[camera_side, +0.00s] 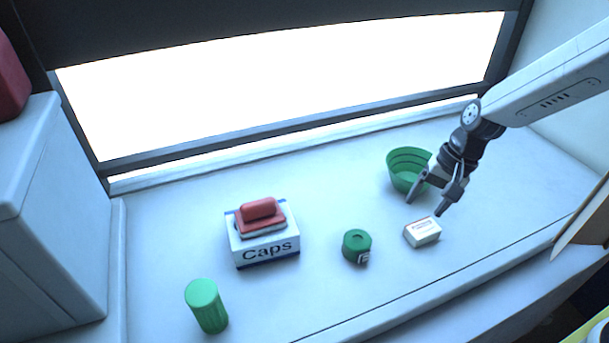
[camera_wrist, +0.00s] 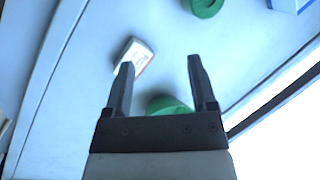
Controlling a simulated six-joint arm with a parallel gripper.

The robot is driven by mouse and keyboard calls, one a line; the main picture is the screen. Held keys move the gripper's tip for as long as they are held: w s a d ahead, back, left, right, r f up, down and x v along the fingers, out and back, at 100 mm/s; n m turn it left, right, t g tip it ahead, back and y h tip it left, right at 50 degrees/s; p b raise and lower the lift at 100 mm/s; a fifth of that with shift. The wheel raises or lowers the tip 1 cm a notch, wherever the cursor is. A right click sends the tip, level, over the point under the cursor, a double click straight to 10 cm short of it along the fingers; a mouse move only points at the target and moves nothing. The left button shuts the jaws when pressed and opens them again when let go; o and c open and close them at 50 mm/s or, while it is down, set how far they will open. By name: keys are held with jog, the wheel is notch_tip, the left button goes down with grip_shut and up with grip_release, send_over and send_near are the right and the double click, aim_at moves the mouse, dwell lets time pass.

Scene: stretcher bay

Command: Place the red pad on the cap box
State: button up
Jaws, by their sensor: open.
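The red pad (camera_side: 259,212) lies on top of the cap box (camera_side: 264,250), a white and blue box lettered "Caps" at the left middle of the surface in the side view. The pad has a raised red grip and a pale underside. My gripper (camera_side: 425,206) is well to the right of them, above the surface near a small white box and a green bowl. In the wrist view my gripper (camera_wrist: 158,75) is open, with nothing held between its fingers. A blue and white corner of the cap box (camera_wrist: 290,5) shows at the top right there.
A small white box (camera_side: 423,232) lies below my gripper. A green ribbed bowl (camera_side: 404,172) stands just behind it. A green tape roll (camera_side: 356,245) sits between the small box and the cap box. A green cylinder (camera_side: 207,308) stands at the front left. A window ledge runs behind.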

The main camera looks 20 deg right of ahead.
jog(key=s+d+n+t+h, duration=0.2)
jog(key=s+d+n+h, duration=0.1)
jog(key=s+d+n, duration=0.4)
jog(key=shift+s+d+r+n+h, duration=0.35)
jog(key=shift+s+d, duration=0.25)
jog(key=shift+s, duration=0.5)
